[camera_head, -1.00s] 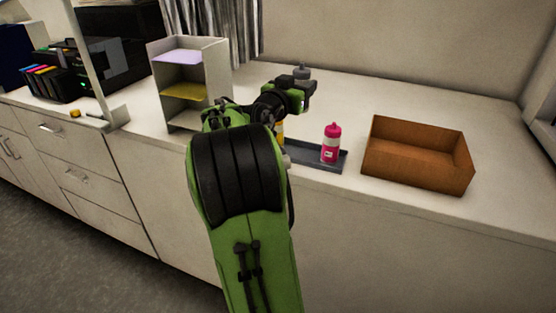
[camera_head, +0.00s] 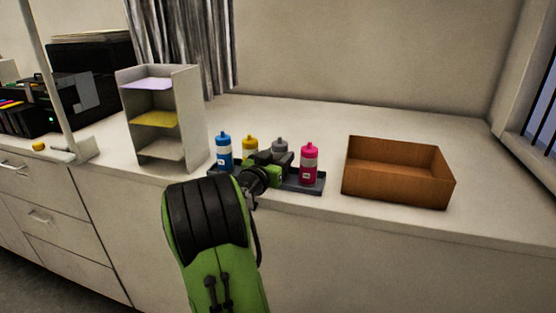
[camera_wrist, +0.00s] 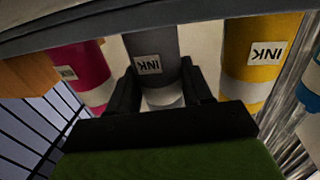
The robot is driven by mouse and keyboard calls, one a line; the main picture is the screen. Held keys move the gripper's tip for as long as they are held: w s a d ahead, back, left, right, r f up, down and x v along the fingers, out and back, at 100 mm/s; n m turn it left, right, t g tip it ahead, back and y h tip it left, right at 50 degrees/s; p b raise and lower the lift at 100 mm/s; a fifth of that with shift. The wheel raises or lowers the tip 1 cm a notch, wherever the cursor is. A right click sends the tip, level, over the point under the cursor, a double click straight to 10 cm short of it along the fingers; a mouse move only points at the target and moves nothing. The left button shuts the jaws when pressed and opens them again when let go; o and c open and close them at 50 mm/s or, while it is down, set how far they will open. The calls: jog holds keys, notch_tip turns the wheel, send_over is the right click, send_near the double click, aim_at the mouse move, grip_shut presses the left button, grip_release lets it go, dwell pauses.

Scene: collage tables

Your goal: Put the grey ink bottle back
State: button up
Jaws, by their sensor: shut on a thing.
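The grey ink bottle (camera_head: 280,146) is upright between the yellow bottle (camera_head: 250,143) and the magenta bottle (camera_head: 309,165), at the dark tray (camera_head: 311,189). The blue bottle (camera_head: 223,152) stands at the tray's left end. My gripper (camera_head: 277,160) is shut on the grey bottle. The wrist view is upside down and shows the grey bottle (camera_wrist: 152,50) between my two fingers (camera_wrist: 160,92). The tray's rim (camera_wrist: 130,27) hides the bottle's base there, so I cannot tell whether it rests on the tray floor.
An open brown box (camera_head: 398,190) stands right of the tray. A shelf unit (camera_head: 159,118) with coloured levels stands to the left. A dark printer (camera_head: 85,82) is further left. The counter (camera_head: 300,115) behind the tray is clear.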

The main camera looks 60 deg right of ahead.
jog(key=shift+f+b, duration=0.2)
jog(key=shift+b, duration=0.1)
jog(key=o, duration=1.1)
jog(key=shift+o, duration=0.2)
jog(key=shift+r, duration=0.2)
jog(key=w+a+f+n+t+y+b, duration=0.1)
jog(key=a+f+n+t+y, duration=0.3)
jog(key=a, duration=1)
jog(key=w+a+f+n+t+y, duration=0.15)
jog(key=a+f+y, duration=0.35)
jog(key=a, duration=0.9)
jog(key=s+a+f+n+y, duration=0.1)
jog(key=s+a+n+y, duration=0.4)
jog(key=a, duration=0.5)
jog(key=s+a+n+y, duration=0.4)
jog(key=a+n, duration=0.4)
jog(key=a, duration=0.2)
notch_tip(320, 180, up, 14)
jog(key=p, duration=1.4)
jog(key=shift+w+d+r, duration=0.15)
jog(key=shift+r, duration=0.1)
